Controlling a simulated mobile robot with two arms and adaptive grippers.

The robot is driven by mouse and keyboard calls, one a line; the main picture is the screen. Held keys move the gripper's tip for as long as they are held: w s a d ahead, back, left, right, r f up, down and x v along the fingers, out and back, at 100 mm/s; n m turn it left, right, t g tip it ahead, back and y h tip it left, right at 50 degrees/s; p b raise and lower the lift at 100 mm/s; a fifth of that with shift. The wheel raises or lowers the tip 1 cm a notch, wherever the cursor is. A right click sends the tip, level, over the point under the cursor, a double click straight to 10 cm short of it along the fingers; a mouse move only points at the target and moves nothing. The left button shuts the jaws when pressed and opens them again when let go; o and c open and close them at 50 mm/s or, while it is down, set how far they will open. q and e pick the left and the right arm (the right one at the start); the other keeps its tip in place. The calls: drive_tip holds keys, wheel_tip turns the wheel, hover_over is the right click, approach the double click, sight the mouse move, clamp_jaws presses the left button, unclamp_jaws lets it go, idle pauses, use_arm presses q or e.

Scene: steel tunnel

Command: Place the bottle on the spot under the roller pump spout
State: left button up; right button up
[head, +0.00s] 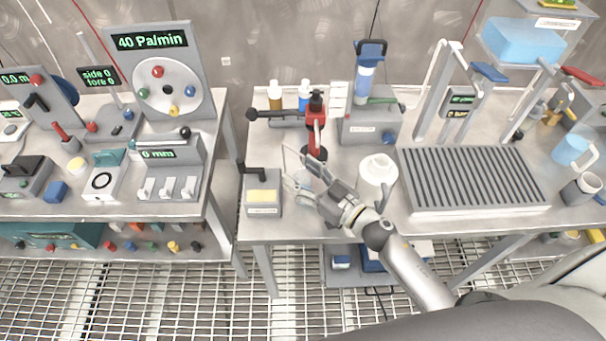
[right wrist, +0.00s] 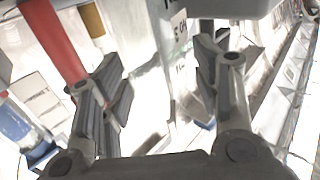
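My right gripper (head: 308,170) reaches over the front of the middle table, and its fingers stand apart. In the right wrist view its two fingers (right wrist: 165,90) are wide apart, with a bright, glassy area between them. A small clear, round-looking object (head: 303,181) shows by the fingers in the head view; I cannot tell whether it is the bottle. A red upright device (head: 314,128) with a black lever stands just behind the gripper. I cannot tell which device is the roller pump, and its spout and spot are not clear. My left gripper is not in view.
A brown bottle (head: 277,96) and a blue bottle (head: 304,97) stand behind. A ribbed grey tray (head: 472,207) fills the right.

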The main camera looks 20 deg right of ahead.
drive_tip(key=shift+r, duration=0.2)
drive_tip(key=shift+s+d+f, duration=0.15)
drive_tip(key=shift+s, duration=0.1)
drive_tip(key=b+v, duration=0.2)
drive_tip(key=v, duration=0.9)
drive_tip(key=shift+s, duration=0.25)
